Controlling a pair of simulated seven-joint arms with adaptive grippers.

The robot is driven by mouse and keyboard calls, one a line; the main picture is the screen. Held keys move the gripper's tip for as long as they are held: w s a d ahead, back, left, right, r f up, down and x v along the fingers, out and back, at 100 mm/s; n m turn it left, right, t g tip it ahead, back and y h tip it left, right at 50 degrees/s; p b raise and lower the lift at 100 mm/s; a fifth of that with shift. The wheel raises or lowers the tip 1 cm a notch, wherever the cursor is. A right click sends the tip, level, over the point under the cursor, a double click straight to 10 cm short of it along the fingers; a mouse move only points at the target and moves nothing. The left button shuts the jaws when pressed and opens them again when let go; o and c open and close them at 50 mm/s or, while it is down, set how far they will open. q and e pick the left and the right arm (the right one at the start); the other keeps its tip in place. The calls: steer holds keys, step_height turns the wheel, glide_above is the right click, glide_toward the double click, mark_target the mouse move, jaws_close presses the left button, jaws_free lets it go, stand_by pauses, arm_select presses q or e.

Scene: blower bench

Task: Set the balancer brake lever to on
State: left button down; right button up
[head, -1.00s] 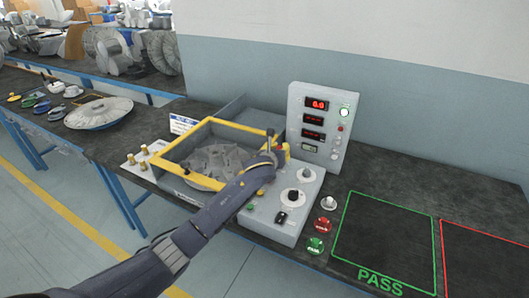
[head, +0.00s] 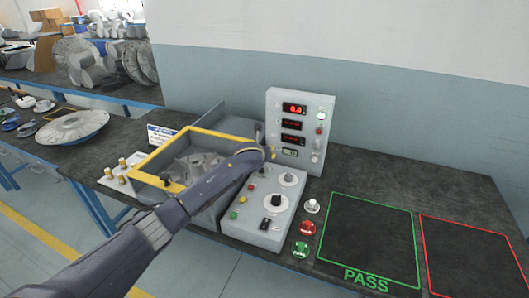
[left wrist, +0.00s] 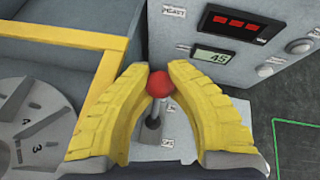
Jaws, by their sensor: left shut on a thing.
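The balancer brake lever shows in the left wrist view as a red ball knob (left wrist: 160,84) on a metal shaft, which runs down to a light label plate (left wrist: 168,122). The knob lies toward the upper end of the plate; the small print there is not readable. My left gripper (left wrist: 163,73) has its yellow fingers on either side of the knob and is shut on it. In the head view my left gripper (head: 271,154) is at the back of the grey control box (head: 252,222), by the display panel, and hides the lever. My right gripper is not in view.
The display panel (head: 298,132) stands close behind the gripper. The yellow-framed balancer enclosure (head: 205,133) is to the left, with a rotor (left wrist: 38,128) inside. Red (head: 305,227) and green (head: 301,250) buttons sit right of the box. The PASS area (head: 368,240) is empty.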

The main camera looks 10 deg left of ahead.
arm_select(q)
steer(key=shift+w+r, duration=0.1)
steer(key=shift+r, duration=0.2)
steer(key=c, duration=1.7)
jaws_free()
steer(key=o, duration=0.3)
steer(key=shift+f, duration=0.15)
steer(key=shift+o, duration=0.2)
steer(key=v, duration=1.2)
steer(key=shift+a, duration=0.15)
